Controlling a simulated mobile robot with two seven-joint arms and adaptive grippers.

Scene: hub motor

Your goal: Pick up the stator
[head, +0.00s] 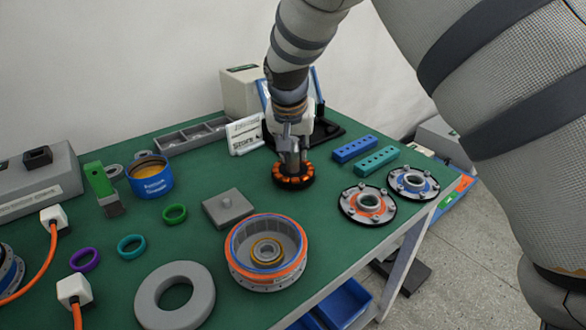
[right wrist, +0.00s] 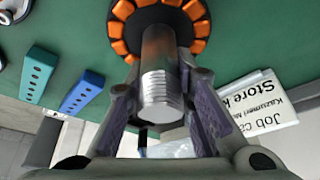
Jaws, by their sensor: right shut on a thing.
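The stator is a dark disc with orange coils around its edge (head: 294,181) and a grey metal shaft standing up from its middle. In the head view it is at the back middle of the green table, upright, on or just above the surface; I cannot tell which. My right gripper (head: 292,140) points down over it and is shut on the shaft. In the right wrist view the orange coils (right wrist: 198,22) show at the top and the shaft (right wrist: 160,85) lies between the two fingers. My left gripper is not in view.
On the green table (head: 230,180), a round housing with an orange rim (head: 266,277) stands at the front. Two flanged hubs (head: 368,211) and two blue and teal blocks (head: 375,161) are to the right. A white card (head: 244,138) stands behind left. A grey ring (head: 172,318) is at the front left.

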